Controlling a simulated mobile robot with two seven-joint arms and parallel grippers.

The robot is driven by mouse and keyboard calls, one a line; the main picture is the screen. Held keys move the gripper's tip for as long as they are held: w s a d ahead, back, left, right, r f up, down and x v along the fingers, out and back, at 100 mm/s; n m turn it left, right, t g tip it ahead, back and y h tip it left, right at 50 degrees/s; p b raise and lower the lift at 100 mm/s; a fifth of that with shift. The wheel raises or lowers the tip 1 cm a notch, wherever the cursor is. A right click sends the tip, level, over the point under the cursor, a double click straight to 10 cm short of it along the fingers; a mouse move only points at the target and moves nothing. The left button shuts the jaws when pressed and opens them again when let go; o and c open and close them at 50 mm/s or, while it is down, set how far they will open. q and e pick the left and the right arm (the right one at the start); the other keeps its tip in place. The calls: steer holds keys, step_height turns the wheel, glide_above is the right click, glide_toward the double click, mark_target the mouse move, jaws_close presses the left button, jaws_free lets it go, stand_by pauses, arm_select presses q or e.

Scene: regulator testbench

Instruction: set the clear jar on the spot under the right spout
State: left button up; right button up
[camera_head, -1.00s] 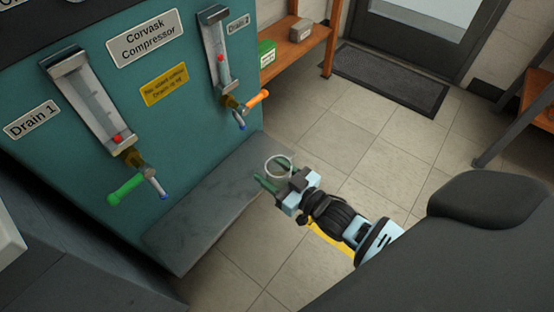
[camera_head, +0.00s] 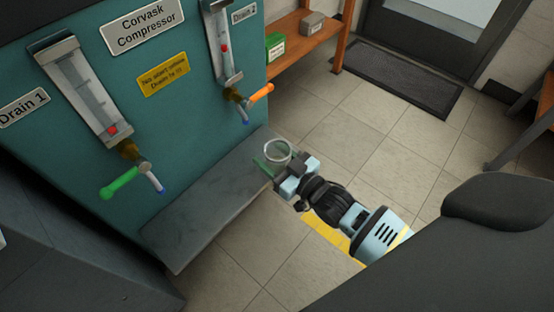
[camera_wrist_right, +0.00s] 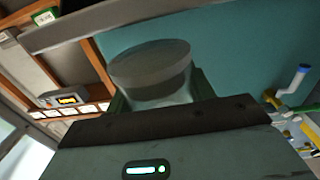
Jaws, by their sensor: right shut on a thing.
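The clear jar (camera_head: 277,152) is held by my right gripper (camera_head: 271,164) at the right end of the grey ledge. The jar's round end also shows in the right wrist view (camera_wrist_right: 150,68), between the fingers. The right spout (camera_head: 243,112), with a blue tip and an orange handle (camera_head: 261,93), hangs under the Drain 2 gauge, up and left of the jar. Whether the jar touches the ledge is hard to tell. The left gripper does not show.
The grey ledge (camera_head: 205,215) runs along the foot of the teal compressor panel (camera_head: 185,115) and looks bare. The left spout (camera_head: 152,178) with a green handle (camera_head: 120,186) hangs over its left part. A wooden shelf (camera_head: 312,40) stands behind on the tiled floor.

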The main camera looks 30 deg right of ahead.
steer(key=shift+f+b+x, duration=0.15)
steer(key=shift+b+x, duration=0.65)
steer(key=shift+x, duration=0.7)
steer(key=shift+f+b+x, duration=0.15)
steer(key=shift+b+x, duration=0.65)
steer(key=shift+x, duration=0.7)
steer(key=shift+w+a+f+b, duration=0.2)
steer(key=shift+w+a, duration=0.1)
steer(key=shift+w, duration=0.3)
steer(key=shift+w+a+f+b, duration=0.1)
steer(key=shift+w+a+b, duration=0.1)
steer(key=shift+w+a, duration=0.3)
steer(key=shift+w+d, duration=0.1)
steer(key=shift+d, duration=0.05)
steer(key=shift+f, duration=0.4)
steer(key=o, duration=1.2)
steer(key=shift+c, duration=0.2)
steer(key=p+v, duration=0.2)
steer(key=v, duration=0.5)
steer(key=shift+s+d, duration=0.15)
steer(key=shift+s, duration=0.25)
